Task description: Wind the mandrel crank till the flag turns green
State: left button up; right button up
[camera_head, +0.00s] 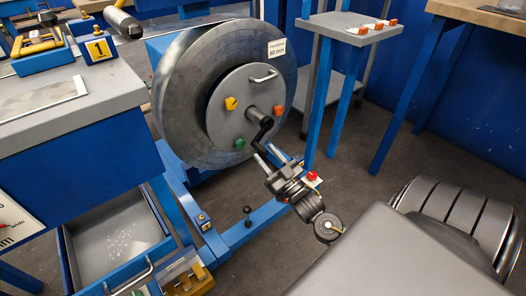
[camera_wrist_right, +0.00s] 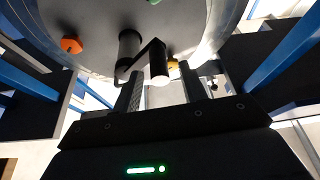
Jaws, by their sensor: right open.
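The mandrel is a large grey disc (camera_head: 178,105) with a smaller hub plate on its face. A dark crank (camera_head: 262,132) sticks out of the hub. Yellow (camera_head: 231,103), orange (camera_head: 278,110) and green (camera_head: 239,143) markers sit around it; I cannot tell which, if any, is the flag. My right gripper (camera_head: 268,160) is just below the crank. In the right wrist view the fingers (camera_wrist_right: 162,92) are open, and the crank's handle (camera_wrist_right: 158,62) hangs at the gap between their tips. Contact cannot be told. My left gripper is not in view.
A grey-topped bench (camera_head: 60,115) with an open drawer (camera_head: 115,235) stands at left. A small shelf stand (camera_head: 345,25) with red-and-white items is behind at right. A red knob (camera_head: 312,176) shows beside my right gripper. Blue base rails (camera_head: 245,225) run below the disc.

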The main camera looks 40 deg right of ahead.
jog(key=shift+x, duration=1.1)
grip_shut()
jog(key=shift+w+a, duration=0.1)
